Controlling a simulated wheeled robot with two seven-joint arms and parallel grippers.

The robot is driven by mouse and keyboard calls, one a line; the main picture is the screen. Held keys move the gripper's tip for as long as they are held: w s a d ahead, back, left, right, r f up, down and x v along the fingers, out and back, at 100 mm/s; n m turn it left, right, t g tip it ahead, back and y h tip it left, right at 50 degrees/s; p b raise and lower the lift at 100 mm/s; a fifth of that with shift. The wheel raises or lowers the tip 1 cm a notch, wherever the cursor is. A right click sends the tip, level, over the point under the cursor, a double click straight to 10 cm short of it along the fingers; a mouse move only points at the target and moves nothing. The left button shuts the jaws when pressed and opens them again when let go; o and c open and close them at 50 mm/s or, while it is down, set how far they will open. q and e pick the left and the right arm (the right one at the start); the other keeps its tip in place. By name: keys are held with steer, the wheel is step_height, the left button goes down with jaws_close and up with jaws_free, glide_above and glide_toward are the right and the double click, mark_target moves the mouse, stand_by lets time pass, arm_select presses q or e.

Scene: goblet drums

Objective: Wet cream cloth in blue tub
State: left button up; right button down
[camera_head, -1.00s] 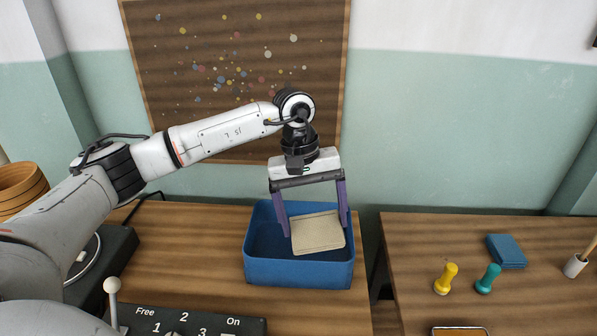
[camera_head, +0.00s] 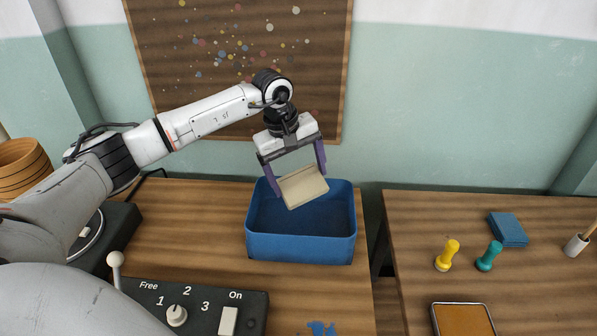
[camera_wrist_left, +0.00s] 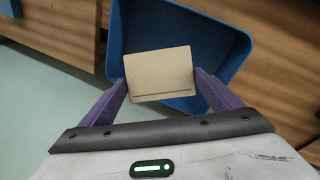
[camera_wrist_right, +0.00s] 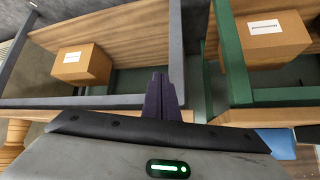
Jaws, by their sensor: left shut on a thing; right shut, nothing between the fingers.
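My left gripper (camera_head: 298,182) is shut on the cream cloth (camera_head: 303,187), a flat folded piece. Whether the cloth is wet cannot be told. My right gripper (camera_wrist_right: 161,92) shows only in the right wrist view, shut and empty.
A control box (camera_head: 190,307) with a knob and switch is at the front, beside a blue splotch (camera_head: 321,328). The right table holds a yellow peg (camera_head: 448,254), teal peg (camera_head: 489,256), blue cloth (camera_head: 508,230) and tray (camera_head: 462,320). Cardboard boxes (camera_wrist_right: 82,63) are near my right gripper.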

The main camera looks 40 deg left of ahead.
mark_target(296, 183)
arm_select(q)
steer(key=shift+s+b+x, duration=0.25)
steer(key=shift+b+x, duration=0.35)
steer(key=shift+x, duration=0.5)
steer(key=b+x, duration=0.1)
steer(key=x, duration=0.1)
steer(key=shift+s+a+f+b, duration=0.15)
steer(key=shift+s+f+b, duration=0.05)
steer(key=shift+f+b, duration=0.15)
steer(key=b+x, duration=0.2)
steer(key=x, duration=0.1)
steer(key=shift+s+a+f, duration=0.1)
steer(key=shift+s+f, duration=0.1)
steer(key=shift+s, duration=0.15)
steer(key=shift+f+b, duration=0.5)
arm_select(e)
steer(key=f, duration=0.1)
steer(key=a+f, duration=0.1)
steer(key=w+f, duration=0.1)
steer(key=shift+a+f, duration=0.15)
steer(key=shift+a, duration=0.15)
arm_select(q)
steer(key=shift+r, duration=0.1)
arm_select(e)
steer(key=shift+s, duration=0.1)
